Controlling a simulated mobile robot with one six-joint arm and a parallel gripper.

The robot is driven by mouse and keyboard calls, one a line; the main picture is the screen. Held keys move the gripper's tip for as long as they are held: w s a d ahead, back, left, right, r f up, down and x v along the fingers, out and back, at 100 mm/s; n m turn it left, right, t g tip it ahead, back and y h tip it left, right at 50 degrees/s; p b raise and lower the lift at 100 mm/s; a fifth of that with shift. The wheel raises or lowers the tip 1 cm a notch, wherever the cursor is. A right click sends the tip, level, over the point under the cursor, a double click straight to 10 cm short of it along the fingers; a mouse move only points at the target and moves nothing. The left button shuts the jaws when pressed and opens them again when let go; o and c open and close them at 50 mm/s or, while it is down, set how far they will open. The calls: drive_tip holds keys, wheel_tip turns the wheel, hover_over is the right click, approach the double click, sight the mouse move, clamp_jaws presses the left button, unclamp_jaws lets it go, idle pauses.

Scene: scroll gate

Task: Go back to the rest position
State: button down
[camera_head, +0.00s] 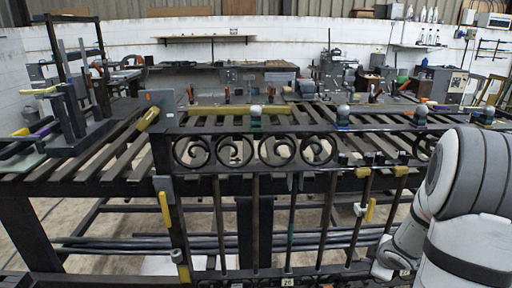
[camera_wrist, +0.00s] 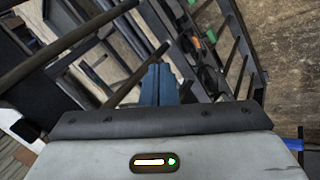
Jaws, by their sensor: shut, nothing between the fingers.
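My gripper (camera_wrist: 159,84) shows in the wrist view, its two blue-grey fingers shut together with nothing between them. Dark bars lie beyond the fingertips, and I see no clear contact with them. In the head view my arm comes in at the lower right, in front of the right part of the black scroll gate (camera_head: 256,179); the fingers cannot be made out there. The gate stands upright, with a row of scrolls along its top, vertical bars below, and yellow and white pieces on several bars.
A slatted metal table (camera_head: 110,150) lies behind the gate. A dark metal fixture (camera_head: 75,125) stands on its left end. Clamps and a yellow bar (camera_head: 225,110) lie along the top. Dark pipes (camera_head: 130,240) run low beneath. A workbench (camera_head: 215,80) stands at the back wall.

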drive_tip(key=s+a+r+m+g+h+p, duration=0.1)
drive_tip(key=s+a+r+m+p, duration=0.25)
drive_tip(key=r, duration=0.65)
drive_tip(key=s+a+r+m+h+p, duration=0.2)
drive_tip(key=s+a+r+m+p, duration=0.15)
drive_tip(key=r, duration=0.65)
drive_tip(key=s+a+r+m+g+y+p, duration=0.3)
drive_tip(key=s+a+r+m+y+p, duration=0.1)
drive_tip(key=s+a+r, duration=0.6)
drive_tip(key=s+a+m+p, duration=0.1)
drive_tip(key=s+a+p, duration=0.1)
drive_tip(key=s+a, duration=0.1)
drive_tip(key=shift+a+r, duration=0.2)
drive_tip(key=shift+r, duration=0.15)
